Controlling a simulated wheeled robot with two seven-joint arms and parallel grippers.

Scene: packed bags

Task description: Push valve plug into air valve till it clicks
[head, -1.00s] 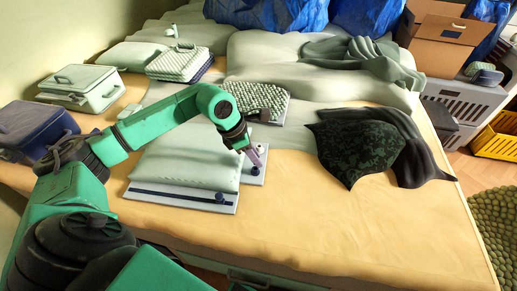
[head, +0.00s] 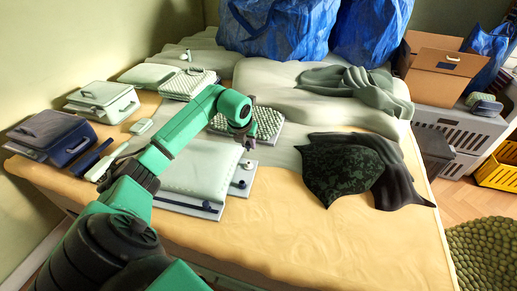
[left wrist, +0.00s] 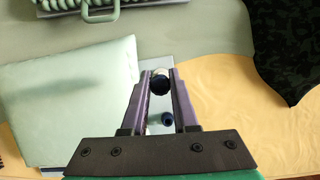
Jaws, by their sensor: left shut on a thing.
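A pale padded vacuum bag (head: 195,176) lies on the bed, with a flat pale panel under it. My left gripper (head: 248,146) is above and just behind that edge. In the left wrist view its fingers (left wrist: 159,80) are shut on a dark round valve plug (left wrist: 159,86). A pale ring shows behind the plug; I cannot tell whether they touch. A second dark blue knob (left wrist: 168,119) shows lower, between the fingers. My right gripper is not in view.
A textured bag (head: 262,122) lies behind the gripper. A dark camouflage cloth (head: 345,170) lies to the right. Cases (head: 100,98) and a navy box (head: 50,135) stand at left. The front of the yellow sheet (head: 300,235) is clear.

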